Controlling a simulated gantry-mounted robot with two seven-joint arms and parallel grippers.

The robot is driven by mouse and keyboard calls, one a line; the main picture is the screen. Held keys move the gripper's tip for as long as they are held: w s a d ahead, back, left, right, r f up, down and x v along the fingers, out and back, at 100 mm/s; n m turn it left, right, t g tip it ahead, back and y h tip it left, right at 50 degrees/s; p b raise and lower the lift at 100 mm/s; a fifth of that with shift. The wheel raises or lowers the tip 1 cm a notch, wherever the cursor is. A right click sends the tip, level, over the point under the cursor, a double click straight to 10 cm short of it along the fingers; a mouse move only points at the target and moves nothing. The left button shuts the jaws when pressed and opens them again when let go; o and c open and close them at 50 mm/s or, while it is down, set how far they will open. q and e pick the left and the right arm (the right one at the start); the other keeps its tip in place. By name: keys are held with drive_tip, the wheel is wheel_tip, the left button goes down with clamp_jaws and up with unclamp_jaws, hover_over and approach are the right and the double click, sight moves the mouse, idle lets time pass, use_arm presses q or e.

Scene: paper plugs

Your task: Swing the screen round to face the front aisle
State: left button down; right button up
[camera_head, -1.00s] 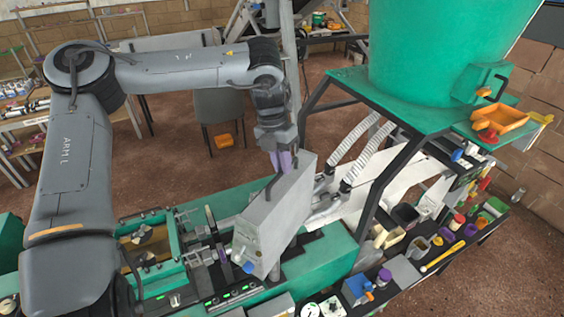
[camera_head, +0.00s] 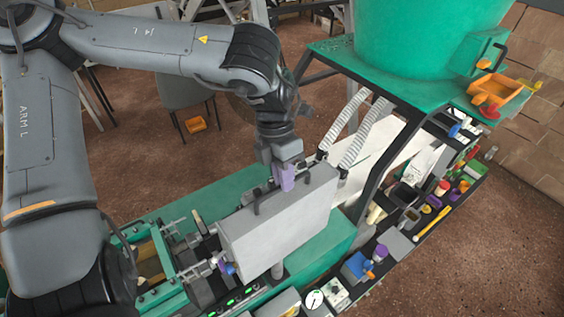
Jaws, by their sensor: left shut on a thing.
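The screen (camera_head: 280,231) is a grey box standing over the green machine bed, low in the middle of the head view. A broad, plain grey side faces the camera, and no display shows on it. A dark handle (camera_head: 257,201) stands out near its upper left edge. My left gripper (camera_head: 286,181) comes down from above, its purple fingers shut at the top edge of the screen. The part in its grip, seemingly a handle on the screen, is mostly hidden by the fingers. My right gripper is not in view.
A green hopper (camera_head: 428,35) on a black frame stands right of the screen, with white ribbed hoses (camera_head: 352,145) close by. A bench with cups and tools (camera_head: 432,215) runs along the right. A chair (camera_head: 187,88) stands behind on open brown floor.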

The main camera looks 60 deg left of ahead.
use_arm(q)
drive_tip(key=shift+m, duration=0.4)
drive_tip(key=c, duration=1.1)
unclamp_jaws()
drive_tip(key=shift+r, duration=0.15)
drive_tip(key=r, duration=0.3)
drive_tip(key=a+r+b, duration=0.1)
drive_tip(key=r, duration=0.3)
drive_tip(key=a+r, duration=0.1)
drive_tip(key=r, duration=0.2)
drive_tip(key=shift+s+r, duration=0.1)
drive_tip(key=shift+r, duration=0.1)
drive_tip(key=shift+s, duration=0.1)
